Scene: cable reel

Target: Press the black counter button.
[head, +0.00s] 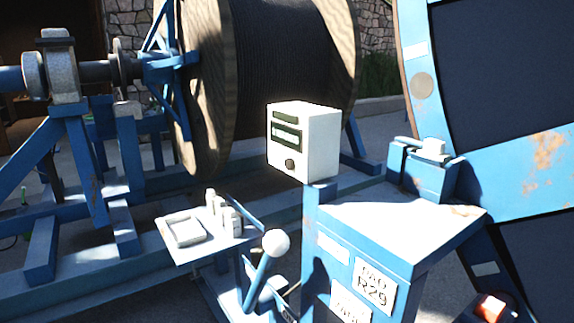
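The black counter button (290,165) is a small dark round knob low on the front face of a white counter box (318,143). Above the button, the same face has a dark display window (286,136) with a lighter strip and a smaller dark strip over it. The box stands on a short blue post at the back left of a blue cabinet. Nothing covers the button. Neither of my grippers shows in the head view.
The blue cabinet (350,229) bears white labels. A lever with a white ball knob (276,243) rises in front of it. A pale side tray (201,246) holds small items. A large wooden cable reel (209,85) stands behind. A red button (491,307) is at lower right.

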